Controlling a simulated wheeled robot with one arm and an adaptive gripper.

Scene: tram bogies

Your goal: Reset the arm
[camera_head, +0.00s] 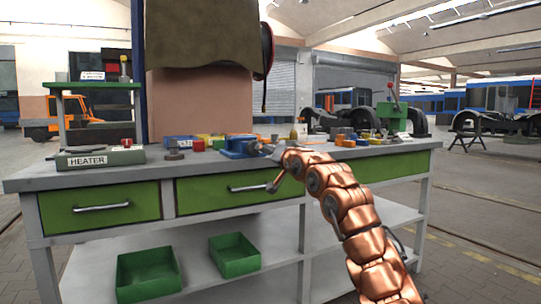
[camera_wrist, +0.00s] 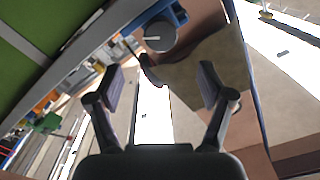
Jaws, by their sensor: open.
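My copper-coloured arm (camera_head: 350,210) reaches up from the lower right in the head view, with its end at the front edge of the workbench top. My gripper (camera_wrist: 161,84) shows clearly in the wrist view, its two dark fingers spread wide with nothing between them. In the head view the gripper is small and hard to make out against the bench clutter. The workbench (camera_head: 120,175) has a grey top and green drawers. A blue vise (camera_head: 240,147) stands on it close to the arm's end; blue metal and a grey round part (camera_wrist: 159,37) show above the fingers in the wrist view.
A grey heater box (camera_head: 100,157) sits at the bench's left. Small coloured parts and a green machine (camera_head: 392,117) stand farther right. Two green bins (camera_head: 148,273) (camera_head: 234,255) lie on the lower shelf. Floor right of the bench is open up to a trestle (camera_head: 467,130).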

